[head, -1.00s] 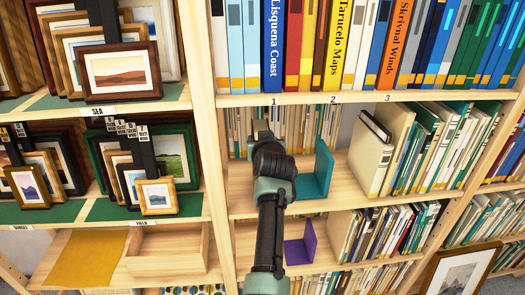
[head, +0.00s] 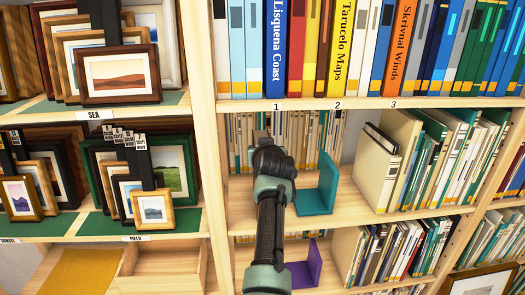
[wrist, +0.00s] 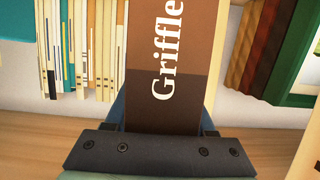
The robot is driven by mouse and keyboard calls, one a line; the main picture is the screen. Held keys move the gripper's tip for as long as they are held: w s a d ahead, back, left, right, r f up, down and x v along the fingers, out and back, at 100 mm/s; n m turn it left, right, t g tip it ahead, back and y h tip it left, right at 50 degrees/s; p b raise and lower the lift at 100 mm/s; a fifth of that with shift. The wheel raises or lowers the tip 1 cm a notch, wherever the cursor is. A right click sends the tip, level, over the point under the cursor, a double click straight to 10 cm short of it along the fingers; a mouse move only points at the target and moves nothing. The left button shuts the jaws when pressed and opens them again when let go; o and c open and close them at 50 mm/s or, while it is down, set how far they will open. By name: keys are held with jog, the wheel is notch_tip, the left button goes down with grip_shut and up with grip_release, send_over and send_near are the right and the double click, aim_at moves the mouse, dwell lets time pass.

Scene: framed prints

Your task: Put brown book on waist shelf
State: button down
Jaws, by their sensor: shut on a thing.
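The brown book (wrist: 185,85) fills the middle of the wrist view, with "Griffle" in white letters on its cover or spine. My gripper (wrist: 163,115) is shut on it, one finger on each side. In the head view my gripper (head: 268,142) is at the middle shelf (head: 345,208), left of a teal bookend (head: 322,188). The book is hidden behind my arm there. I cannot tell whether the book touches the shelf.
Pale books (head: 240,140) stand at the shelf's back left. Beige and green books (head: 385,175) stand to its right. A vertical post (head: 212,160) divides this case from framed prints (head: 120,78). A purple bookend (head: 303,270) is on the shelf below. Bare board lies around the teal bookend.

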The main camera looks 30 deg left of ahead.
jog(key=shift+r, duration=0.2)
jog(key=shift+c, duration=0.8)
grip_release()
jog(key=p+v, duration=0.2)
jog(key=v, duration=1.1)
jog(key=shift+f, duration=0.15)
